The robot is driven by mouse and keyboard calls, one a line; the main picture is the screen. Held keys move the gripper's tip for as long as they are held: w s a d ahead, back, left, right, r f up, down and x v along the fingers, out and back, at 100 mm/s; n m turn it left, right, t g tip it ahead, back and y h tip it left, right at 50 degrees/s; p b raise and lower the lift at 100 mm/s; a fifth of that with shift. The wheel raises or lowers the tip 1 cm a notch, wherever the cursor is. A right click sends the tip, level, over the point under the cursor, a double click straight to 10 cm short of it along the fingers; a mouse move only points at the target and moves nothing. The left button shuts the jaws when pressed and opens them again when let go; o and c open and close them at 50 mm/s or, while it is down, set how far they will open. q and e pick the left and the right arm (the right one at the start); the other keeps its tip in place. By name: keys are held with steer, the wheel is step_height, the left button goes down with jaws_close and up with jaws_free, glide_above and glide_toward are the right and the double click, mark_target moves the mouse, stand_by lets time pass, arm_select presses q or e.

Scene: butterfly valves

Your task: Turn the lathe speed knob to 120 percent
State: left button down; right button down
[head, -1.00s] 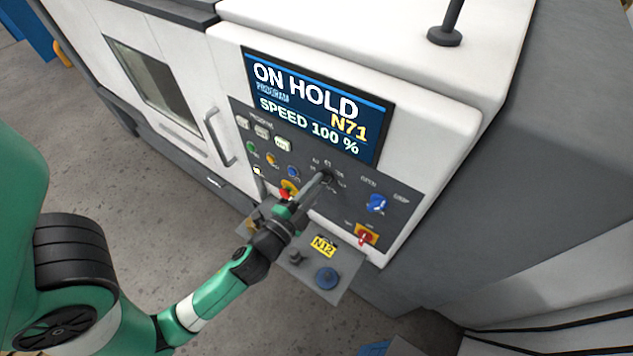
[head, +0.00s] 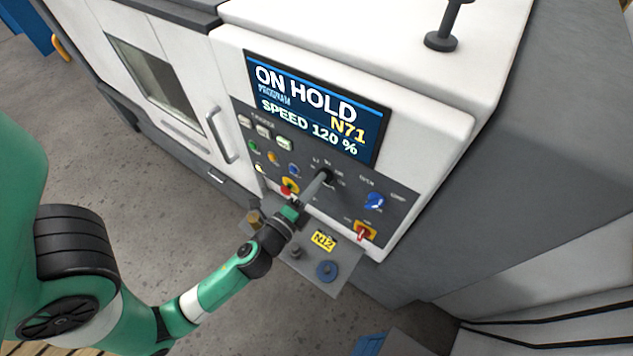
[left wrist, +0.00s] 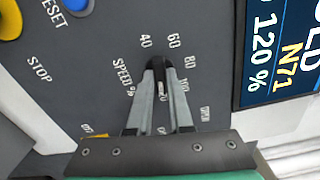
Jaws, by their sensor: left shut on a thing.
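The black speed knob (head: 325,176) sits on the grey control panel below the screen. In the left wrist view the knob (left wrist: 158,62) shows between my fingertips, with a dial of numbers around it, 40, 60, 80 and 100 among them. My left gripper (head: 321,181) is shut on the knob; its fingers (left wrist: 160,80) cover part of the dial. The screen (head: 315,108) reads ON HOLD, N71 and SPEED 120 %. My right gripper is not in view.
A blue knob (head: 375,202) and a red switch on a yellow plate (head: 364,232) are right of the speed knob. Several coloured buttons and a red and yellow stop button (head: 289,187) are to its left. A small shelf (head: 300,262) juts out below.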

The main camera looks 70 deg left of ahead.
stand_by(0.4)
arm_select(q)
steer(key=c, duration=0.8)
jaws_free()
steer(key=b+v, duration=0.6)
steer(key=v, duration=0.5)
steer(key=shift+s+d, duration=0.15)
steer(key=shift+s, duration=0.15)
